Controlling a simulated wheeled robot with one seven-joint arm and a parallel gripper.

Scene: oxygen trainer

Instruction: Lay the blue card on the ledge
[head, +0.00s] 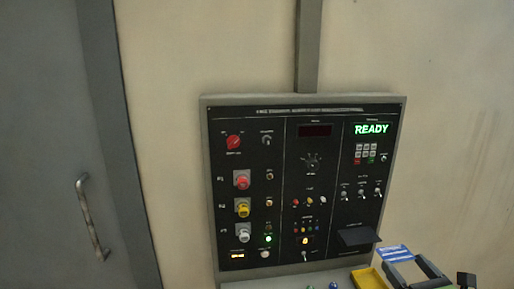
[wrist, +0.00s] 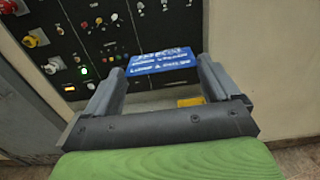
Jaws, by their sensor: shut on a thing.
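The blue card (head: 394,253) with white print shows at the lower right of the head view, held at the tips of my gripper (head: 405,264). In the wrist view the card (wrist: 160,60) spans between the two fingertips (wrist: 161,69), its printed face showing. A small black ledge (head: 357,238) juts from the lower right of the control panel, up and left of the card in the head view. The card is apart from it in the picture. The ledge is not clearly seen in the wrist view, where the card may hide it.
The control panel (head: 325,140) carries knobs, coloured connectors, switches and a green READY display. A grey shelf (head: 285,280) runs below it, with small coloured knobs at the picture's bottom edge. A yellow tray (head: 368,279) lies left of my gripper. A grey door (head: 60,150) stands at left.

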